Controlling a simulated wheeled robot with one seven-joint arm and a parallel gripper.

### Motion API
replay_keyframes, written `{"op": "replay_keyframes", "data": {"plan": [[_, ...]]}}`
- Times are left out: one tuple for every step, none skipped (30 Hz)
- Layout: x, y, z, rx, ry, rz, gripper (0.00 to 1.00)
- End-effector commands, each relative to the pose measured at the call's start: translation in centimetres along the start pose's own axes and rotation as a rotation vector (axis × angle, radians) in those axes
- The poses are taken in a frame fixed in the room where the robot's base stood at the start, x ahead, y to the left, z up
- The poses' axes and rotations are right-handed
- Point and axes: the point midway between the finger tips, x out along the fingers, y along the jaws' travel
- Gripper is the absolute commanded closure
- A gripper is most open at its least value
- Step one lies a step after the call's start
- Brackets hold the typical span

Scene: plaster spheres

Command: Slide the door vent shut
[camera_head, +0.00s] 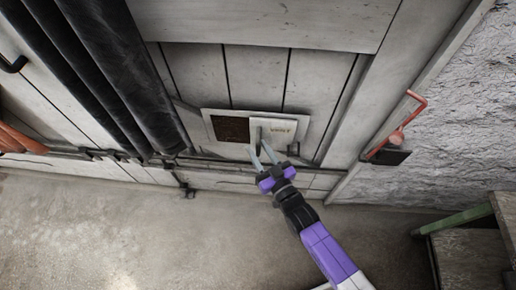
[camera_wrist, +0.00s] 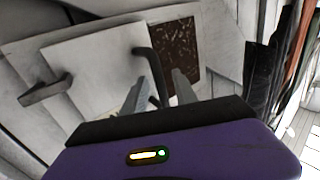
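The door vent has a pale frame (camera_head: 209,120) low on the door. Its pale cover plate (camera_head: 285,129), marked VENT, sits over the right part, and the dark opening (camera_head: 230,128) shows uncovered at left. In the wrist view the cover (camera_wrist: 95,65) is at left and the dark opening (camera_wrist: 175,48) at right. A dark bent handle (camera_wrist: 146,58) stands out from the cover edge nearest the opening. My gripper (camera_head: 259,147) is at the handle from below. In the wrist view its fingers (camera_wrist: 160,80) are apart, with the handle's lower end between them; contact is unclear.
A grey knob or latch (camera_wrist: 45,89) stands left of the cover in the wrist view. Dark thick rolls (camera_head: 115,65) hang left of the vent. A red-handled fitting (camera_head: 397,138) is on the right. The concrete floor (camera_head: 130,235) is open; a bench (camera_head: 470,250) stands lower right.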

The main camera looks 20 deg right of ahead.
Motion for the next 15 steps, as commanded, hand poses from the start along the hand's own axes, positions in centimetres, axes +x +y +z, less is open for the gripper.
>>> {"op": "replay_keyframes", "data": {"plan": [[0.33, -0.06, -0.03, 0.0, 0.001, -0.001, 0.66], [0.43, -0.05, -0.03, -0.001, 0.001, -0.001, 0.66], [0.51, -0.03, -0.03, -0.001, 0.0, 0.0, 0.66], [0.54, -0.02, -0.02, -0.001, 0.0, 0.0, 0.66], [0.56, -0.01, -0.02, -0.001, 0.0, 0.0, 0.66], [0.56, -0.01, -0.02, -0.001, 0.0, 0.0, 0.66], [0.56, 0.0, -0.02, -0.001, 0.0, 0.0, 0.66], [0.55, 0.0, -0.03, -0.001, 0.0, 0.0, 0.66], [0.55, 0.0, -0.03, -0.001, 0.0, 0.0, 0.66], [0.54, -0.01, -0.03, -0.001, 0.0, 0.0, 0.66], [0.54, 0.0, -0.03, 0.0, 0.0, 0.0, 0.7], [0.54, 0.0, -0.03, 0.0, 0.0, 0.0, 0.78], [0.54, -0.01, -0.03, 0.0, 0.0, 0.0, 0.83], [0.54, -0.01, -0.04, 0.0, 0.0, 0.0, 0.89], [0.54, -0.01, -0.04, 0.0, 0.0, 0.0, 0.97]]}}
